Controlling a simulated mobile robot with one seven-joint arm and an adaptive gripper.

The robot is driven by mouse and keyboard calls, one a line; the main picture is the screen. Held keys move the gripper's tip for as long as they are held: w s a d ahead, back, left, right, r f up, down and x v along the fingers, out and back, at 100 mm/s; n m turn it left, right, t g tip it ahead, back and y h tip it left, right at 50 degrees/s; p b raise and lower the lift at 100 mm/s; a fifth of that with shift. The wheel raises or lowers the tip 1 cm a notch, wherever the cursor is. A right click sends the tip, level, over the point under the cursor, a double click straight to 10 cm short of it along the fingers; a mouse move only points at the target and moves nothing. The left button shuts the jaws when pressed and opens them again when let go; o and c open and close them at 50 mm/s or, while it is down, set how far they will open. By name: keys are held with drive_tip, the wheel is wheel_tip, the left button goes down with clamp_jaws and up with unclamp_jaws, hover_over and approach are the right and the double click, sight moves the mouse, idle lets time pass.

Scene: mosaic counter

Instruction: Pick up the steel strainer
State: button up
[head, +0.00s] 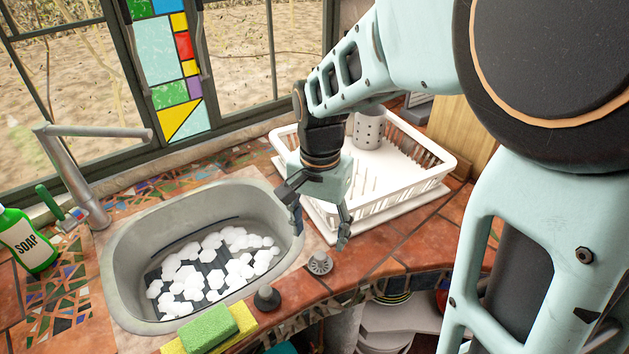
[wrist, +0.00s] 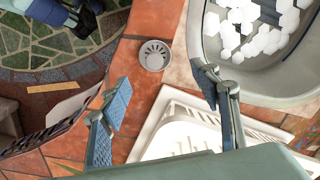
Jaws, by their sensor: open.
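The steel strainer (head: 320,263) is a small round grey piece with slots, lying on the terracotta tiles between the sink and the dish rack. In the wrist view the strainer (wrist: 154,55) sits near the counter's front edge, ahead of and between the fingers. My gripper (head: 320,222) is open and empty above the tiles, a little behind and above the strainer. Its two fingers also show apart in the wrist view (wrist: 163,95). Nothing covers the strainer.
A grey sink (head: 122,285) with white hexagonal pieces lies to the left. A dark stopper (head: 267,298) and a green sponge (head: 208,328) stand along its front rim. A white dish rack (head: 405,190) is close behind my gripper. A soap bottle (head: 28,240) stands far left.

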sight(320, 254)
wheel_tip(320, 254, down, 2)
drive_tip(key=shift+f, duration=0.1)
drive_tip(key=f, duration=0.2)
drive_tip(key=s+f, duration=0.1)
drive_tip(key=f, duration=0.1)
drive_tip(key=shift+d+f, duration=0.15)
drive_tip(key=shift+f, duration=0.5)
drive_tip(key=shift+c, duration=0.4)
drive_tip(key=c, duration=1.1)
drive_tip(key=shift+c, duration=0.2)
drive_tip(key=shift+r, duration=0.15)
